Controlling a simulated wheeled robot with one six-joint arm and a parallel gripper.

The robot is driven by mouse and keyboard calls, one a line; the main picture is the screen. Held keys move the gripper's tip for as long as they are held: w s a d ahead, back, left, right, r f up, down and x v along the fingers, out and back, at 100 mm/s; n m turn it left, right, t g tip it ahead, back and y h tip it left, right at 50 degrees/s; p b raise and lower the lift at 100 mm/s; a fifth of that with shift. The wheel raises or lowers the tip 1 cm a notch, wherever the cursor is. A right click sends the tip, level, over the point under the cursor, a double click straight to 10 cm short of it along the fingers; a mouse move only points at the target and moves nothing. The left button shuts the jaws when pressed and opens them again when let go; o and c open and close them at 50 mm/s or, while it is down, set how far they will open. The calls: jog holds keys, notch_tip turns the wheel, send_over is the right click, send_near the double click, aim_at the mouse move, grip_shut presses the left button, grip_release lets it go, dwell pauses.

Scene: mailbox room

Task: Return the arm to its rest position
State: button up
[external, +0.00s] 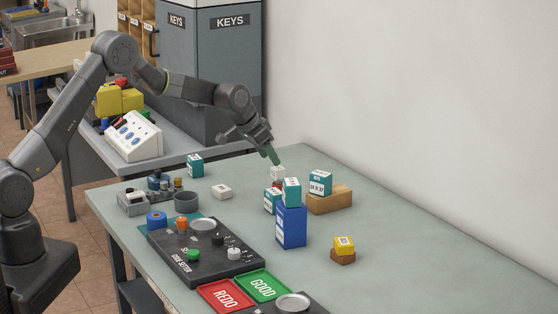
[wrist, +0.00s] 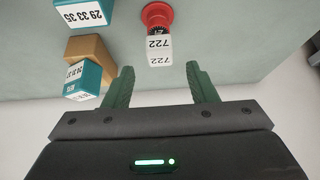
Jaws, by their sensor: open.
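My arm reaches over the table from the left in the external view. My gripper (external: 276,158) is at the arm's end, above the back part of the table, pointing down and to the right. In the wrist view my gripper (wrist: 159,82) shows two green fingers spread apart with nothing between them. A white block marked 722 (wrist: 158,50) on a red round piece (wrist: 157,14) lies just ahead of the fingertips, apart from them. The same white block (external: 278,171) shows just below the gripper in the external view.
Near the gripper stand a blue box (external: 291,228) with a teal-and-white block (external: 292,190) on top, and a wooden block (external: 330,201) bearing another teal block (external: 320,180). A black board (external: 190,258), a red tray (external: 225,294) and a green tray (external: 264,285) lie in front. The right side is mostly clear.

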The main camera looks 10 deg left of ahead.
aim_at(275, 168)
jog(key=v, duration=0.5)
jog(key=p+x, duration=0.1)
jog(key=x, duration=1.1)
jog(key=shift+f, duration=0.35)
notch_tip(275, 168, up, 10)
jog(key=shift+r+b, duration=0.2)
jog(key=shift+b, duration=0.5)
jog(key=shift+w+a, duration=0.1)
jog(key=shift+w, duration=0.3)
jog(key=w+a+f+n+b, duration=0.1)
jog(key=w+f, duration=0.1)
jog(key=w, duration=0.3)
jog(key=w+a+f+n, duration=0.1)
jog(key=w+a+f, duration=0.15)
jog(key=w, duration=0.35)
jog(key=shift+t+y, duration=0.4)
jog(key=f, duration=0.3)
jog(key=f+p, duration=0.1)
jog(key=f, duration=0.5)
jog(key=shift+s+d+f, duration=0.25)
jog(key=shift+d+f, duration=0.05)
jog(key=shift+d, duration=0.1)
jog(key=shift+s+a+r, duration=0.15)
jog(key=shift+s+r, duration=0.15)
jog(key=shift+r, duration=0.4)
